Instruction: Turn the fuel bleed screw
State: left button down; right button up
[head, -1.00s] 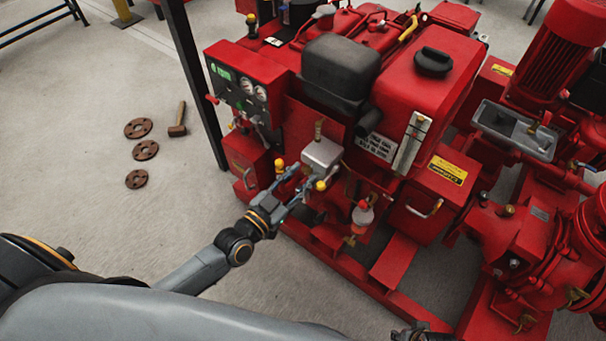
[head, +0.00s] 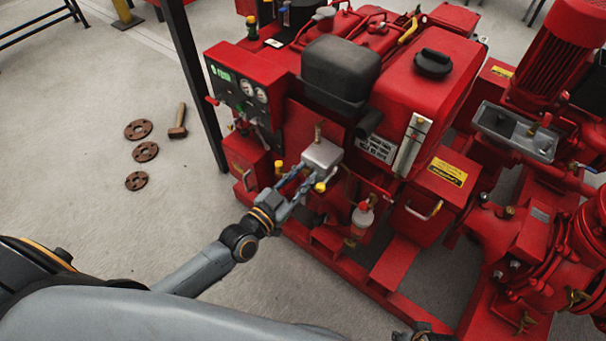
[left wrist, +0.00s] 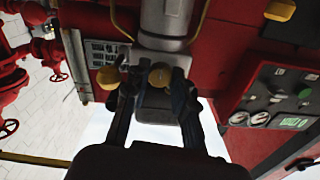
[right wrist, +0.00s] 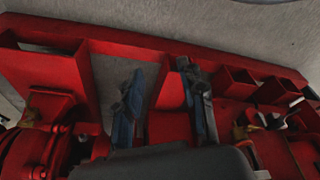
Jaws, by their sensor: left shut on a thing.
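A brass fuel bleed screw (left wrist: 159,76) shows in the left wrist view, on the end of a grey metal filter housing (left wrist: 165,25). The housing's top also shows in the head view (head: 322,154), on the front of the red pumpset. My left gripper (head: 303,178) is at the near left side of the housing. In the left wrist view its fingers (left wrist: 158,90) are closed in around the screw; the exact contact is hard to see. My right gripper (right wrist: 165,95) is open and empty, with red frame parts behind it.
Yellow knobs stand on both sides of the left gripper, one at left (head: 279,167) and one at right (head: 320,187). A gauge panel (head: 240,88) is up left. The floor at left holds rusty flanges (head: 146,151) and a hammer (head: 178,122).

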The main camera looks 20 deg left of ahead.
pick_arm(q)
jog(key=shift+n, duration=0.9)
jog(key=n+p, duration=0.1)
jog(key=n, duration=0.1)
jog(key=shift+n, duration=0.3)
jog(key=n, duration=0.2)
jog(key=shift+n, duration=0.3)
jog(key=n, duration=0.2)
jog(key=shift+n, duration=0.4)
pick_arm(e)
notch_tip(320, 180, down, 5)
jog(key=s, duration=0.2)
pick_arm(q)
jog(key=n, duration=0.3)
jog(key=shift+f+n, duration=0.1)
jog(key=shift+n, duration=1.1)
jog(key=shift+n+b, duration=0.3)
jog(key=shift+n, duration=0.8)
jog(key=shift+a+n, duration=0.1)
jog(key=shift+n, duration=0.9)
pick_arm(e)
jog(key=r, duration=0.1)
jog(key=w+r, duration=0.1)
jog(key=r, duration=0.2)
jog(key=shift+w+r, duration=0.25)
jog(key=shift+w, duration=0.15)
jog(key=shift+s, duration=0.1)
